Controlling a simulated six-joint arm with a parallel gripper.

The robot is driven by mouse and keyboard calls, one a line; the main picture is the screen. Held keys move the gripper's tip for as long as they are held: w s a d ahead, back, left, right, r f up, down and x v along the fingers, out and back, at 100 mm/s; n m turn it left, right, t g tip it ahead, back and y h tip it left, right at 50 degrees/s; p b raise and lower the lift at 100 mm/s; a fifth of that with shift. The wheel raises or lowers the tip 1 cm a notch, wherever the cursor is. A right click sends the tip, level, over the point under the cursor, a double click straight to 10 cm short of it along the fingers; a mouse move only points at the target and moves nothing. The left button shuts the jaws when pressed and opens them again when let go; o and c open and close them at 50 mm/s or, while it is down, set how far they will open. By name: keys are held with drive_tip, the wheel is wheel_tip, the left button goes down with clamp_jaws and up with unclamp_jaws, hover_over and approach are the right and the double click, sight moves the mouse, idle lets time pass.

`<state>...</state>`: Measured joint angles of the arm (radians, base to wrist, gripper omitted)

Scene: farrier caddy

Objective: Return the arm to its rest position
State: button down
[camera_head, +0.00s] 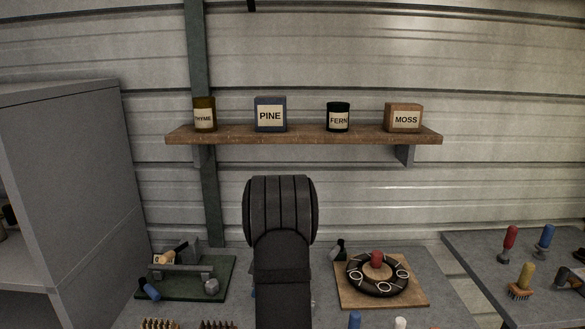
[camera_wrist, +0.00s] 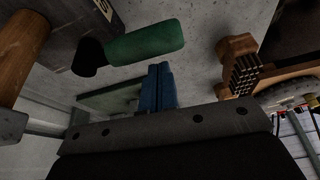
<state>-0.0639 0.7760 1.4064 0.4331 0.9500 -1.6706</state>
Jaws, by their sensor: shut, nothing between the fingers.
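My gripper shows in the wrist view, with its blue fingers (camera_wrist: 157,88) together and nothing between them. In the head view my dark arm stands upright at the middle front and hides the gripper. In the wrist view a green-handled tool (camera_wrist: 145,41) with a black end lies just beyond the fingertips, apart from them as far as I can tell. A wooden block with dark bristles (camera_wrist: 243,70) is to the right of the fingers. A wooden handle (camera_wrist: 20,45) is at the far left.
A wooden shelf (camera_head: 300,134) holds labelled containers behind my arm. A green mat (camera_head: 222,285) with a grey caddy (camera_head: 180,270) lies left. A wooden board (camera_head: 412,295) with a black ring (camera_head: 357,284) lies right.

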drive_tip(key=w+a+m, duration=0.1)
drive_tip(key=m, duration=0.1)
drive_tip(key=w+a+m+t, duration=0.1)
drive_tip(key=a+m, duration=0.1)
drive_tip(key=w+a+m+t, duration=0.1)
drive_tip(key=m, duration=0.1)
drive_tip(key=shift+w+a+m+h, duration=0.15)
drive_tip(key=shift+w+m+h, duration=0.1)
drive_tip(key=shift+m+h, duration=0.15)
idle(0.3)
drive_tip(key=c, duration=2.1)
unclamp_jaws()
